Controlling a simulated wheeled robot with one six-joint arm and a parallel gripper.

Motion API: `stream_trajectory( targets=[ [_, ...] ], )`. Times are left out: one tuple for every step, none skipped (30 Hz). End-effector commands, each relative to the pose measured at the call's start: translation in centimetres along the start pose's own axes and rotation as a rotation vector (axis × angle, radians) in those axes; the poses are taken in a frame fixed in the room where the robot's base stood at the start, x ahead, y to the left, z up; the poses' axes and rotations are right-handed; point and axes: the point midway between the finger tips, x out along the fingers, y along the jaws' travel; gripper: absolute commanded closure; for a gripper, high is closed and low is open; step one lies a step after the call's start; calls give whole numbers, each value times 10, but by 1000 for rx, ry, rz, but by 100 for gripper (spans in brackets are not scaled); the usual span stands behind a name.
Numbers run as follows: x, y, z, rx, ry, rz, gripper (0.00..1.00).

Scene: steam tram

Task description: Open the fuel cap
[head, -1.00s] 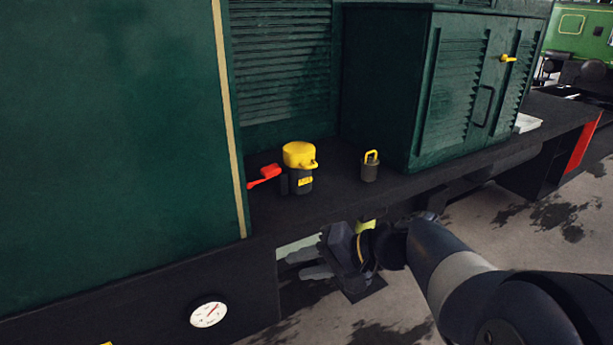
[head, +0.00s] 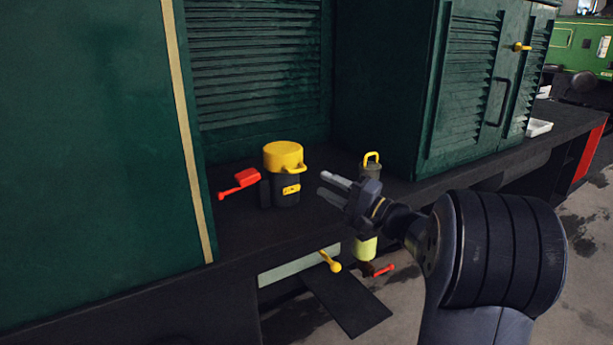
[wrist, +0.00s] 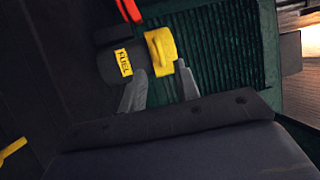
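The yellow fuel cap (head: 284,156) sits on a dark upright filler neck (head: 285,190) on the running board, with a small yellow latch tab on its side. The wrist view shows the cap (wrist: 160,48) and the neck's yellow FUEL label (wrist: 123,62), turned sideways. The cap looks closed on the neck. My gripper (head: 325,184) is to the right of the neck, above the ledge, its fingers pointing left toward it. In the wrist view my gripper (wrist: 160,88) has its two fingers apart with nothing held between them. Whether a finger touches the cap is unclear.
A red lever (head: 240,183) lies left of the neck. A small canister with a yellow handle (head: 371,157) stands just behind my gripper. The louvred green cabinet (head: 460,90) rises to the right. Below the ledge are a yellow handle (head: 330,262) and a yellow-green cylinder (head: 366,249).

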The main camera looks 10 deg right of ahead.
Motion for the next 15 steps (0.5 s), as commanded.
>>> stream_trajectory(
  targets=[
    [12, 0, 1, 1, -4, 0, 69],
    [18, 0, 2, 1, -5, 0, 69],
    [25, 0, 1, 1, -4, 1, 69],
    [30, 0, 1, 1, -5, 0, 69],
    [36, 0, 1, 1, -4, 0, 69],
    [42, 0, 1, 1, -3, 0, 69],
    [46, 0, 1, 1, -4, 0, 69],
    [50, 0, 1, 1, -4, 1, 69],
    [54, 1, 1, 1, -2, 2, 69],
    [57, 1, 1, 1, -2, 2, 69],
    [59, 0, 1, 1, -3, 1, 69],
    [62, 0, 1, 1, -2, 1, 69],
    [64, 0, 1, 1, -2, 1, 69],
    [65, 0, 1, 1, -1, 1, 69],
    [66, 0, 1, 1, 0, 2, 69]
  ],
)
